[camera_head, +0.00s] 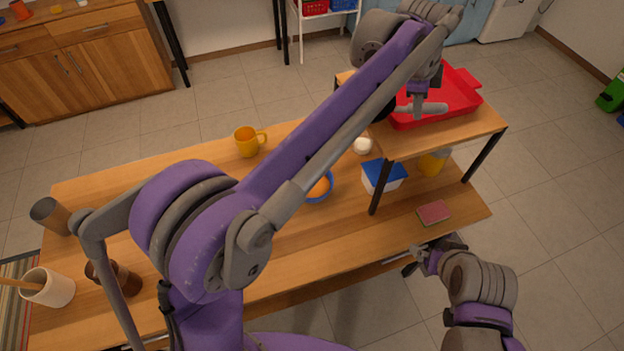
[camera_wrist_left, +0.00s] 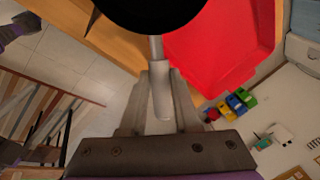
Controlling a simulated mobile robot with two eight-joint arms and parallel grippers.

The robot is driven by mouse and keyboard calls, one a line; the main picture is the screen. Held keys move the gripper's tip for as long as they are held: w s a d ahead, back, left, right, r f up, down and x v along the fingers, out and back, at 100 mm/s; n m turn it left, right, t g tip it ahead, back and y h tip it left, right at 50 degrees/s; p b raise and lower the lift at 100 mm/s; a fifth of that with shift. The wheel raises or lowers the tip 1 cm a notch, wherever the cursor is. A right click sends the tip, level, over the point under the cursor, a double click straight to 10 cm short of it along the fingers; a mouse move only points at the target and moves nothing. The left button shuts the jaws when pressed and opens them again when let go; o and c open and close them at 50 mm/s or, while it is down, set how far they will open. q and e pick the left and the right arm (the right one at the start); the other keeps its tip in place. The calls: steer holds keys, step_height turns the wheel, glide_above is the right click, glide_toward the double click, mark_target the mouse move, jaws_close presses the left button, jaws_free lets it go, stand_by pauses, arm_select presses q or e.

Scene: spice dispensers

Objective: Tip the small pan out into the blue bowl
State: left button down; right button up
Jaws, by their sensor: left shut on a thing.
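My left gripper (camera_head: 418,106) is shut on the light grey handle of the small pan, up beside the raised shelf. The handle (camera_wrist_left: 161,98) lies between the fingers in the left wrist view. The pan's black body (camera_wrist_left: 140,10) is cut off by the top of that view, and in the head view my left arm mostly hides it. I cannot see what the pan holds. The blue bowl (camera_head: 331,181) stands on the table, partly behind my left arm, with an orange thing in it. My right gripper (camera_head: 416,263) is low by the table's front edge; its jaws are unclear.
A red tray (camera_head: 462,83) sits on the raised shelf (camera_head: 450,133). Below are a blue-lidded box (camera_head: 384,174), a yellow thing (camera_head: 432,163) and a red block (camera_head: 433,212). A yellow mug (camera_head: 248,141) and a white round item (camera_head: 362,146) stand near the bowl.

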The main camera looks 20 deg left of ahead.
arm_select(q)
steer(key=shift+w+d+f+g+y, duration=0.35)
steer(key=shift+d+f+y, duration=0.1)
steer(key=shift+d+y, duration=0.25)
steer(key=shift+w+d+f+g+y, duration=0.25)
steer(key=shift+w+d+f+y, duration=0.15)
steer(key=shift+d+y, duration=0.3)
steer(key=shift+r, duration=2.45)
steer(key=shift+s, duration=0.1)
